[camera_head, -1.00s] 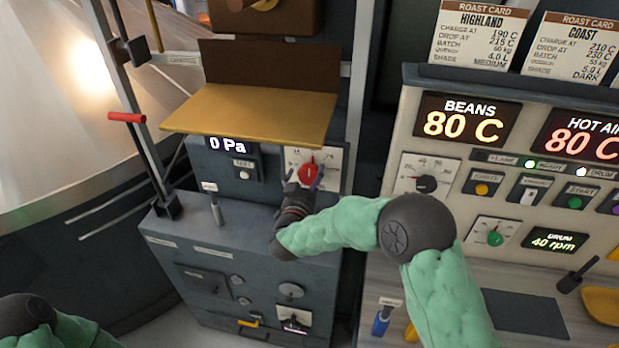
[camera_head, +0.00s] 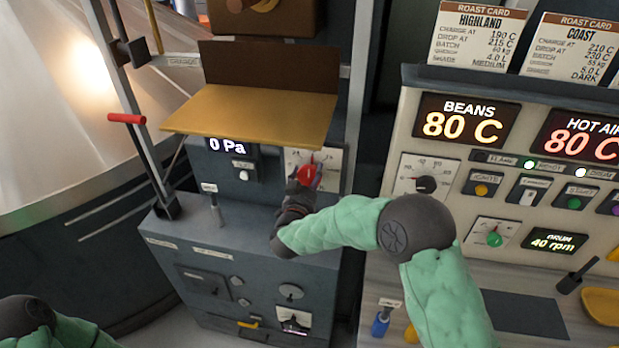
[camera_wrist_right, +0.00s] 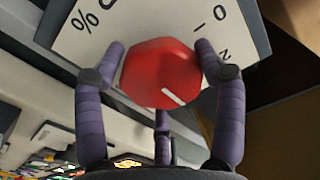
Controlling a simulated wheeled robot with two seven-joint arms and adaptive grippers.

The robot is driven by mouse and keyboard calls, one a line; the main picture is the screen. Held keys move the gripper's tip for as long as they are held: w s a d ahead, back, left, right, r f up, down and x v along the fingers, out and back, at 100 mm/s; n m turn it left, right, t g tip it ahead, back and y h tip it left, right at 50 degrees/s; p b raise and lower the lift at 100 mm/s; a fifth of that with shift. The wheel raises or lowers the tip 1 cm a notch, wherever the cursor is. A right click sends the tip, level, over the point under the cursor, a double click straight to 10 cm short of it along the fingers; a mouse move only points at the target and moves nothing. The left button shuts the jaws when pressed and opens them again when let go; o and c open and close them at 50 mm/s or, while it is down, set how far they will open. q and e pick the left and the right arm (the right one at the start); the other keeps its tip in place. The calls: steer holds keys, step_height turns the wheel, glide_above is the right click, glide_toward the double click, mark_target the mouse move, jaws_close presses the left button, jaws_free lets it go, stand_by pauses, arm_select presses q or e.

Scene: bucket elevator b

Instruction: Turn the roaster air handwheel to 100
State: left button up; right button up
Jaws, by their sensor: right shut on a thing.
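The red handwheel (camera_head: 306,175) sits on a white scale plate (camera_head: 331,161) on the grey cabinet, below the brass tray. In the wrist view the red handwheel (camera_wrist_right: 160,72) is faceted, with a white mark near its lower edge, slightly right of the middle. The white plate (camera_wrist_right: 85,35) behind it carries a percent sign and digits, partly hidden. My right gripper (camera_head: 303,178) is shut on the handwheel. In the wrist view the purple fingers of the right gripper (camera_wrist_right: 162,75) hold it from both sides. Only my left arm shows at the lower left; its gripper is out of view.
A brass tray (camera_head: 255,112) juts out just above the handwheel. A display reading 0 Pa (camera_head: 228,146) and a small lever (camera_head: 214,202) are to its left. The roaster control panel (camera_head: 420,150), with several knobs and buttons, stands to the right.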

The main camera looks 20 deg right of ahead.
steer(key=shift+a+f+b, duration=0.1)
steer(key=shift+f+b, duration=0.2)
steer(key=shift+f, duration=0.15)
steer(key=shift+f+m+b, duration=0.1)
steer(key=shift+m+b, duration=0.75)
steer(key=shift+m, duration=0.05)
steer(key=m+b, duration=1.2)
steer(key=b, duration=0.1)
steer(key=shift+w+a, duration=0.1)
steer(key=shift+a, duration=0.05)
steer(key=m+b, duration=0.3)
steer(key=shift+r, duration=0.25)
steer(key=shift+r+m+y, duration=0.15)
steer(key=shift+m+y, duration=0.15)
steer(key=shift+m, duration=0.2)
steer(key=shift+r, duration=0.15)
steer(key=o, duration=0.9)
steer(key=shift+o, duration=1.1)
steer(key=shift+w+a, duration=0.1)
steer(key=shift+w, duration=0.05)
steer(key=shift+b, duration=0.3)
